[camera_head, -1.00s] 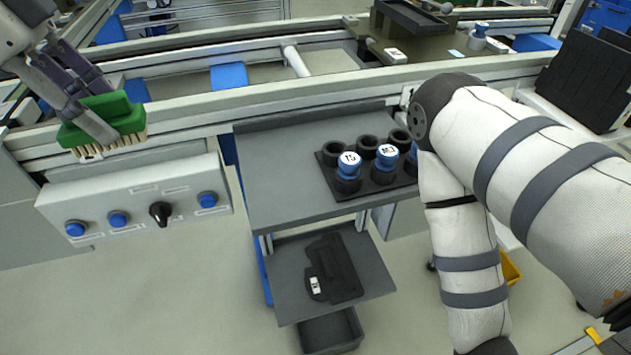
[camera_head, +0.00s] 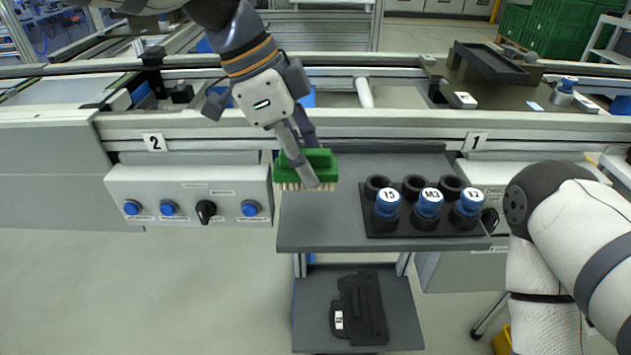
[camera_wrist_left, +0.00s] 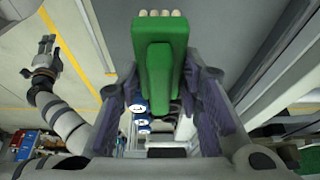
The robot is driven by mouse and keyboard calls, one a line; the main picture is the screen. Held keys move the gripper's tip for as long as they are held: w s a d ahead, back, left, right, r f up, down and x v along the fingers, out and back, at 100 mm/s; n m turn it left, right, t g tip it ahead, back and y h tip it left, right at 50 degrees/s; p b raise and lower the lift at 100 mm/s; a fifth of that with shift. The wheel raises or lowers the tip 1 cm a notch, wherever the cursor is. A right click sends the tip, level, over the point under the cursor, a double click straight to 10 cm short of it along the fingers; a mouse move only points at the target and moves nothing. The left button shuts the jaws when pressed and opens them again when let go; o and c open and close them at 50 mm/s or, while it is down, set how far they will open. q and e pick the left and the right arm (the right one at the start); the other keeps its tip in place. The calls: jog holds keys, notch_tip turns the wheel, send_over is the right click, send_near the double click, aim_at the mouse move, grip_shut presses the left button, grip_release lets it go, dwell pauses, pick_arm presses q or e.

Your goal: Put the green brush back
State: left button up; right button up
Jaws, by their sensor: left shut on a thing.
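The green brush (camera_head: 322,158) has pale bristles facing down. My left gripper (camera_head: 308,165) is shut on it and holds it over the left rear part of the grey cart's top shelf (camera_head: 315,225). I cannot tell the exact gap between bristles and shelf. In the left wrist view, the brush's green body (camera_wrist_left: 160,75) lies between the fingers, with bristle tips at the top. My right gripper (camera_wrist_left: 44,62) shows small at the left of that view; its jaw opening is unclear.
A black holder (camera_head: 385,228) with several round sockets and blue-topped pieces stands on the shelf's right half. A dark tool (camera_head: 360,308) lies on the lower shelf. A control box (camera_head: 190,195) with blue buttons is to the left. The conveyor rail (camera_head: 400,125) runs behind.

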pick_arm(q)
jog(key=shift+w+d+f, duration=0.1)
jog(key=shift+d+f, duration=0.2)
jog(key=shift+f, duration=0.05)
jog(key=shift+a+x, duration=0.2)
jog(key=shift+x, duration=0.7)
jog(key=shift+a+x, duration=0.15)
jog(key=shift+x, duration=0.8)
jog(key=shift+f, duration=0.2)
jog(key=shift+f, duration=0.1)
jog(key=o, duration=1.1)
jog(key=shift+w, duration=0.1)
jog(key=v, duration=1.2)
